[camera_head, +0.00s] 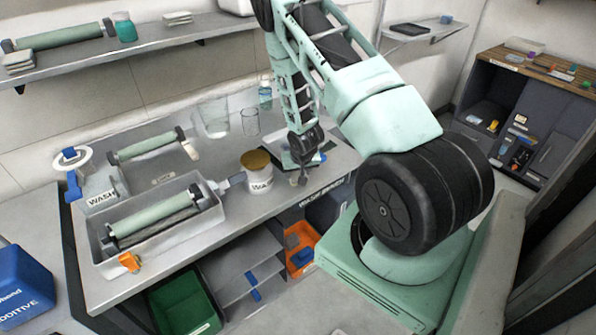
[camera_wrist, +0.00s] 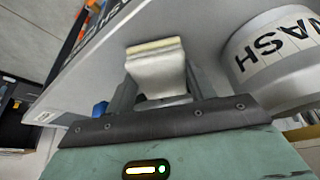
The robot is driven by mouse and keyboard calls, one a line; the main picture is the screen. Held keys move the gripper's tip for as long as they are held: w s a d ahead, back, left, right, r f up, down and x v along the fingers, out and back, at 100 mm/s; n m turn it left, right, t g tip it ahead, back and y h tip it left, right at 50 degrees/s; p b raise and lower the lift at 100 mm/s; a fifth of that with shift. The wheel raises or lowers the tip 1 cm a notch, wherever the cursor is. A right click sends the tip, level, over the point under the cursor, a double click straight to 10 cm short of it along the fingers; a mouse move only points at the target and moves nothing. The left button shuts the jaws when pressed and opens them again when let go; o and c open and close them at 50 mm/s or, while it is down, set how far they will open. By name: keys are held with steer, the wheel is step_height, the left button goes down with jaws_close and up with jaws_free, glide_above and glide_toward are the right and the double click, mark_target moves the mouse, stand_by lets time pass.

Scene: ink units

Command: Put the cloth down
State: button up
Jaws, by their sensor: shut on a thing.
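My gripper (camera_wrist: 160,92) is shut on a pale, cream-edged folded cloth (camera_wrist: 156,66), which sticks out beyond the fingers in the wrist view. In the head view my gripper (camera_head: 302,177) hangs low over the right part of the grey bench (camera_head: 215,250), just right of a white tub. The cloth is too small and dark there to make out clearly. I cannot tell whether it touches the bench top.
The white WASH tub (camera_head: 259,180) with a brown lid stands close beside my gripper; it also shows in the wrist view (camera_wrist: 272,60). Trays with green rollers (camera_head: 160,215) fill the bench's left. Glass beakers (camera_head: 213,118) stand behind. Orange and green bins (camera_head: 185,300) sit below.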

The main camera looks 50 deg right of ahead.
steer(key=shift+f, duration=0.2)
steer(key=o, duration=0.9)
steer(key=shift+r, duration=0.1)
steer(key=shift+o, duration=0.2)
steer(key=shift+r, duration=0.1)
